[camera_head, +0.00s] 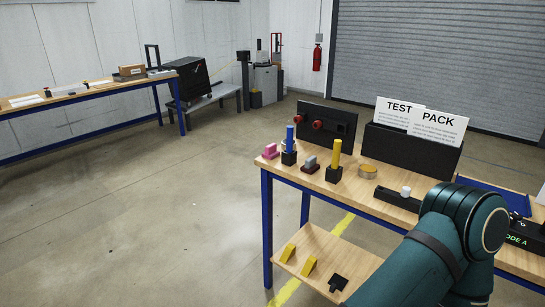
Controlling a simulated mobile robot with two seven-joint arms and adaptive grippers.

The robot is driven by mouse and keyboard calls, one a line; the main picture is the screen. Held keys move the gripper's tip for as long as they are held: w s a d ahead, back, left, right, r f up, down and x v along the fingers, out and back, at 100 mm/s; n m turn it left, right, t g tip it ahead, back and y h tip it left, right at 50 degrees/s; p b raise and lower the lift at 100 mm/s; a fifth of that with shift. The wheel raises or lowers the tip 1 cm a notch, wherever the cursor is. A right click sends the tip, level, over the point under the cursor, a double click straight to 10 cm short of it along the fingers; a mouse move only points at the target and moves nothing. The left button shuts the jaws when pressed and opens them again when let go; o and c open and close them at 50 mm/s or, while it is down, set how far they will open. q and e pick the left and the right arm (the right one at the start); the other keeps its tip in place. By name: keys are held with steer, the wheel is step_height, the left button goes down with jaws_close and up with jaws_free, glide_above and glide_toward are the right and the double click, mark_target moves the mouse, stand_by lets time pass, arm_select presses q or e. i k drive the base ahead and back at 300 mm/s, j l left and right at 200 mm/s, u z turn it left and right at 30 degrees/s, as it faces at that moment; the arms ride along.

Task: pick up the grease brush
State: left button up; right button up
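No item in the head view is clearly a grease brush. I cannot tell whether any of these is the brush. My teal arm covers the bench's front right part. Neither gripper is in the picture.
A black panel with red knobs (327,125) and a black bin (411,149) with TEST and PACK cards stand at the bench's back. A round tin (368,172) and black tray (397,199) lie nearer. The lower shelf (325,250) holds yellow pieces. Floor at left is clear.

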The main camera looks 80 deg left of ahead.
mark_target(337, 143)
steer(key=j+u, duration=0.1)
steer(key=u, duration=2)
